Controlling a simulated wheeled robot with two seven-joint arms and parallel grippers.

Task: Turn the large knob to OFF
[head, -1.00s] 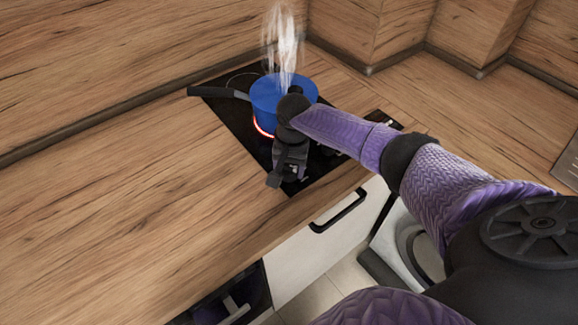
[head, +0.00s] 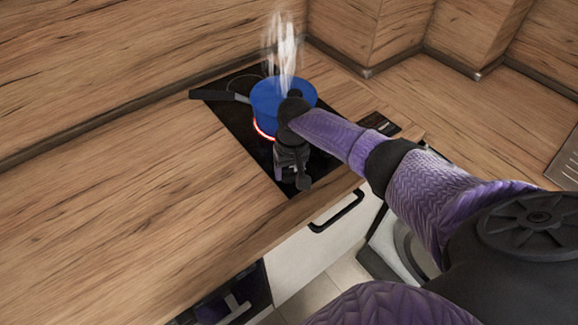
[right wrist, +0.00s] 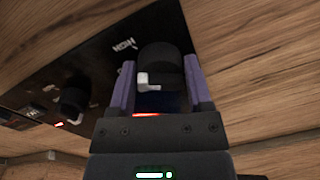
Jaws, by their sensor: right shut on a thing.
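The large knob (right wrist: 165,68) is black with a white mark and sits between the two purple fingers of my right gripper (right wrist: 160,85) in the right wrist view. The fingers are shut on its sides. The white mark lies toward the left finger, and a white label that seems to read HIGH (right wrist: 125,48) is on the black panel to the left. In the head view my right gripper (head: 292,160) is low over the front of the black cooktop (head: 232,108), and it hides the knob there. My left gripper is not in view.
A blue pot (head: 268,104) steams on a red-glowing ring just behind my right gripper, its dark handle (head: 215,95) pointing left. A smaller-looking black knob (right wrist: 76,95) stands on the panel to the left in the wrist view. The wooden worktop (head: 120,170) at left is clear.

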